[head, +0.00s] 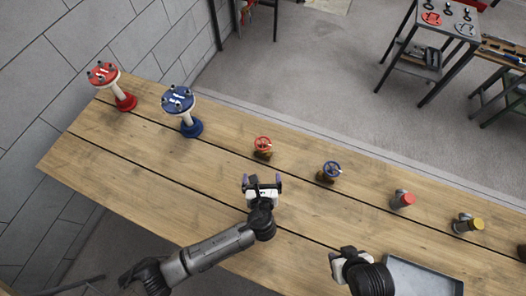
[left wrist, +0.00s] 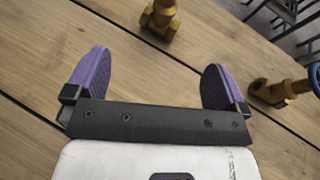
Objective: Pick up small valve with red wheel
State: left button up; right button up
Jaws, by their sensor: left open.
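The small valve with the red wheel (head: 263,145) stands on the wooden table, its brass body under the wheel. My left gripper (head: 262,181) is open and empty, on the near side of this valve and apart from it. In the left wrist view its two purple fingers (left wrist: 157,84) are spread wide over bare planks. A brass valve body (left wrist: 160,18) shows ahead of them at the top edge; its wheel is out of that view. My right gripper (head: 345,260) is at the table's near edge; its fingers are not clear.
A blue-wheel valve (head: 329,172) stands to the right, and its brass body shows in the left wrist view (left wrist: 272,93). Red (head: 110,84) and blue (head: 183,108) flanged pieces stand left. Red-capped (head: 402,199) and yellow-capped (head: 467,223) fittings stand right. A grey tray (head: 425,277) lies near.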

aim_at(263, 153)
pick_arm(q)
jog(key=b+x, duration=0.1)
jog(key=x, duration=0.7)
jog(key=shift+w+f+b, duration=0.1)
jog(key=shift+w+b, duration=0.1)
jog(key=shift+b, duration=0.2)
jog(key=shift+d+b+x, duration=0.15)
jog(key=shift+b+x, duration=0.25)
jog(key=shift+x, duration=0.9)
jog(key=shift+d+b+x, duration=0.15)
jog(key=shift+b+x, duration=0.25)
jog(key=shift+x, duration=0.95)
jog(key=shift+c, duration=0.4)
jog(key=c, duration=1.2)
